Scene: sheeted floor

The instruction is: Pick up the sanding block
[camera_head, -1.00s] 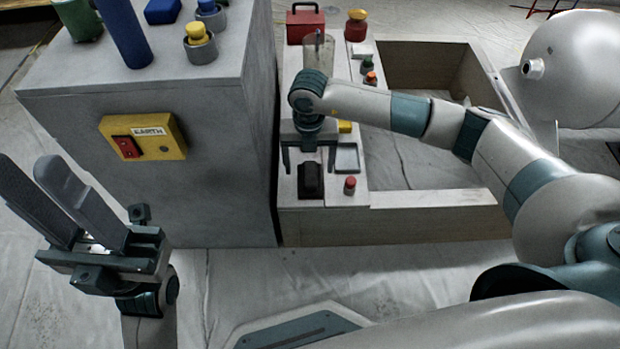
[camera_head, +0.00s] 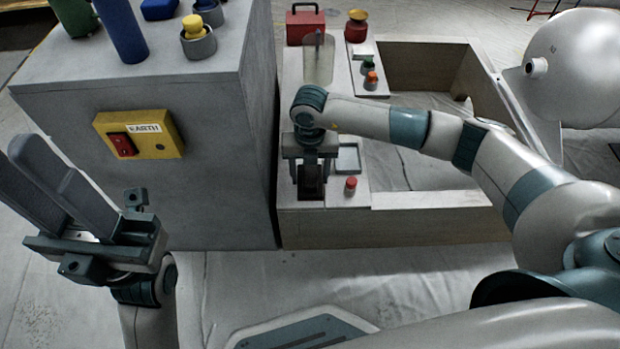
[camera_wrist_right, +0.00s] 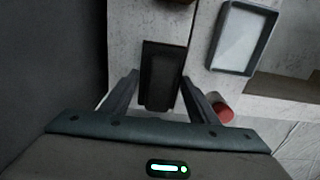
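The sanding block appears to be the dark block (camera_head: 311,182) near the front edge of the low grey ledge. It also shows in the right wrist view (camera_wrist_right: 161,72), lying between the fingers. My right gripper (camera_head: 310,172) is above it, pointing down, with one finger on each side. In the right wrist view the gripper (camera_wrist_right: 158,88) is open around the block; contact is hard to tell. My left gripper (camera_head: 48,168) is open and empty at the far left, fingers pointing up.
A small grey tray (camera_head: 348,158) and a red-topped knob (camera_head: 350,185) sit close right of the block. A tall grey cabinet with a yellow switch box (camera_head: 140,135) stands close on the left. Further back are a clear upright panel (camera_head: 319,60) and a red box (camera_head: 305,24).

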